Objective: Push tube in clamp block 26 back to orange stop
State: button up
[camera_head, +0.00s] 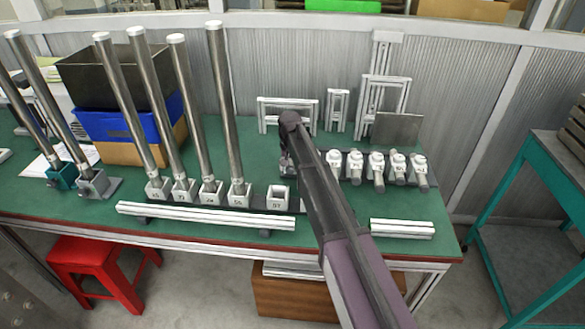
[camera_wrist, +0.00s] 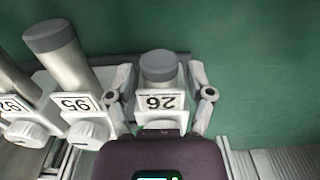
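Clamp block 26 (camera_wrist: 160,103) shows in the wrist view with its number upside down. Its tube (camera_wrist: 160,66) has a grey end cap and stands out only a short way beyond the block. My gripper (camera_wrist: 162,82) is open, with one finger on each side of block 26 and its tube. Gaps show between the fingertips and the tube; whether the lower fingers touch the block I cannot tell. In the head view my gripper (camera_head: 288,160) is at the left end of the clamp row, and block 26 is hidden there. No orange stop shows in either view.
Several more clamp blocks (camera_head: 376,162) continue rightward. Tall tubes (camera_head: 225,100) stand on the left, and white rails (camera_head: 205,216) lie in front on the green table.

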dwell(0.3)
jog(key=shift+s+r, duration=0.1)
jog(key=shift+s+d+r+y+p, duration=0.15)
jog(key=shift+s+r+p, duration=0.2)
jog(key=shift+r+p, duration=0.25)
jog(key=shift+s+d+r+y+p, duration=0.15)
jog(key=shift+s+r+p, duration=0.15)
jog(key=shift+r+p, duration=0.3)
jog(key=s+d+r+p, duration=0.3)
jog(key=s+d, duration=0.8)
jog(key=s, duration=0.2)
jog(key=s+d+r+p, duration=0.4)
jog(key=s+d, duration=0.8)
jog(key=s, duration=0.2)
jog(key=shift+d+r, duration=0.1)
dwell(0.6)
